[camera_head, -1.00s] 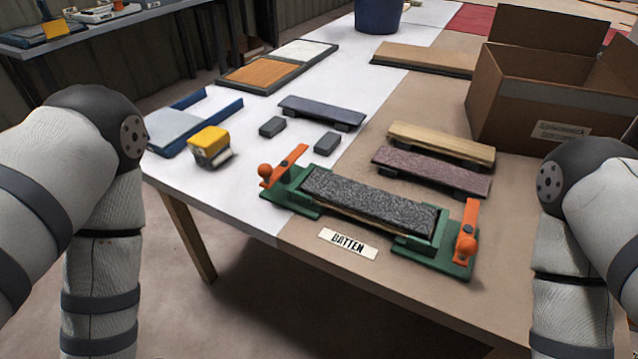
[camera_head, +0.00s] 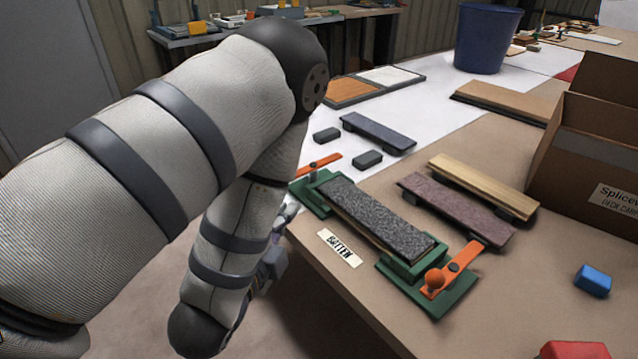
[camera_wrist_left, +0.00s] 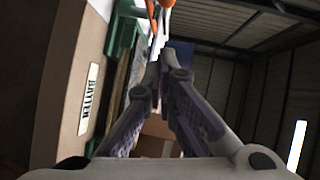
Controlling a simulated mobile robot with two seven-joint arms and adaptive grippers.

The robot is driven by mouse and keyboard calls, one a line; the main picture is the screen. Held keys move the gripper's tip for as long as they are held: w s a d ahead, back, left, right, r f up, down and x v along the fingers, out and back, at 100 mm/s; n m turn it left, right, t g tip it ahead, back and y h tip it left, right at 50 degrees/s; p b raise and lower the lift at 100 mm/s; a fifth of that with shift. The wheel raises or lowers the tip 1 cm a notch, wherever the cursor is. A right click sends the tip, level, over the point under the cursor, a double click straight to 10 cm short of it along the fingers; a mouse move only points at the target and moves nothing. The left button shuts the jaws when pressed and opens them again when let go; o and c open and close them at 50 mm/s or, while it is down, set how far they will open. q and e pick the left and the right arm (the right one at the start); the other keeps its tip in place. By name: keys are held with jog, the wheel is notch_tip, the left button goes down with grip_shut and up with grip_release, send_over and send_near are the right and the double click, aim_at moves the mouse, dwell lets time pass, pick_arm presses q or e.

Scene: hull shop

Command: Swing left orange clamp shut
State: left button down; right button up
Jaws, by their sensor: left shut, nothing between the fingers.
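The left orange clamp (camera_head: 318,165) is a flat lever at the left end of the green fixture (camera_head: 312,197). It lies across that end, not over the dark speckled strip (camera_head: 375,217) in the fixture; its ball knob is hidden behind my arm in the head view. The right orange clamp (camera_head: 455,268) has a ball at its near end. My left gripper (camera_head: 287,212) is mostly hidden by my forearm, at the table's near edge by the fixture. In the wrist view its fingers (camera_wrist_left: 158,62) are shut and empty, with orange clamp parts (camera_wrist_left: 163,5) just beyond the tips.
A BATTEN label (camera_head: 340,248) lies in front of the fixture. Pale and purplish strips (camera_head: 457,205) lie behind it, with an open cardboard box (camera_head: 585,150) at right. A blue block (camera_head: 593,280) and a red object (camera_head: 573,350) are at the right front.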

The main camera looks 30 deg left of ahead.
pick_arm(q)
jog(key=shift+r, duration=0.15)
jog(key=b+x, duration=0.1)
jog(key=x, duration=0.1)
jog(key=b+x, duration=0.1)
jog(key=x, duration=0.1)
jog(key=f+b+x, duration=0.1)
jog(key=b+x, duration=0.1)
jog(key=shift+s, duration=0.1)
jog(key=w, duration=0.3)
jog(key=shift+w+a+r, duration=0.25)
jog(key=shift+a+r, duration=0.05)
jog(key=w+a, duration=0.2)
jog(key=shift+w+a+f, duration=0.25)
jog(key=shift+a+f, duration=0.1)
jog(key=shift+a, duration=0.05)
jog(key=shift+w+a, duration=0.2)
jog(key=shift+a, duration=0.15)
pick_arm(e)
jog(key=s+f+g, duration=0.1)
jog(key=s+f, duration=0.3)
jog(key=shift+s+f+g, duration=0.25)
jog(key=shift+f+g, duration=0.05)
jog(key=shift+g, duration=0.1)
pick_arm(q)
jog(key=shift+w+f, duration=0.1)
pick_arm(e)
jog(key=shift+s, duration=0.1)
